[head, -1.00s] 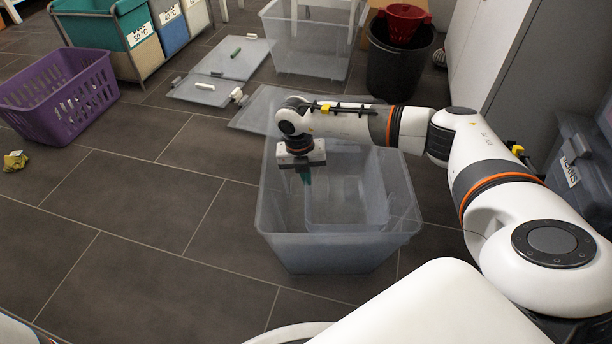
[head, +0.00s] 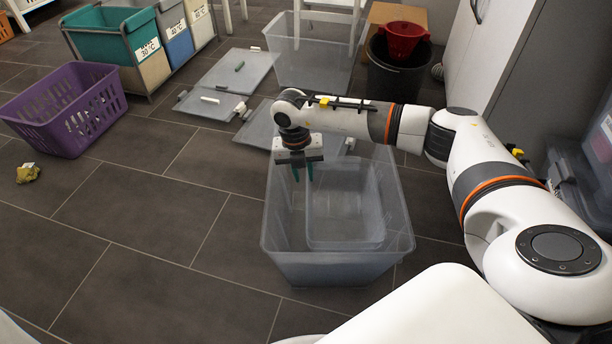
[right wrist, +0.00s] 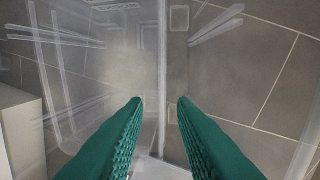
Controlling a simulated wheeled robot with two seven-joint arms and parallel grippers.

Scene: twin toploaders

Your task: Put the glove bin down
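A large clear bin (head: 335,268) stands upright on the floor, with a smaller clear bin (head: 345,232) inside it. No label shows which one is the glove bin, and I see no gloves in either. My right gripper (head: 303,178) hangs fingers down over the left part of the bins, near the smaller bin's left wall. Its green fingers are apart and hold nothing that I can see. In the right wrist view, a thin clear wall edge (right wrist: 163,75) runs in line with the gap between the fingertips (right wrist: 160,102). My left gripper is out of view.
Clear lids (head: 235,70) lie on the floor behind the bins. Another clear bin (head: 310,70) and a dark bucket (head: 392,80) stand farther back. A purple basket (head: 70,115) and a yellow crumpled thing (head: 27,173) are at left. The floor left of the bins is clear.

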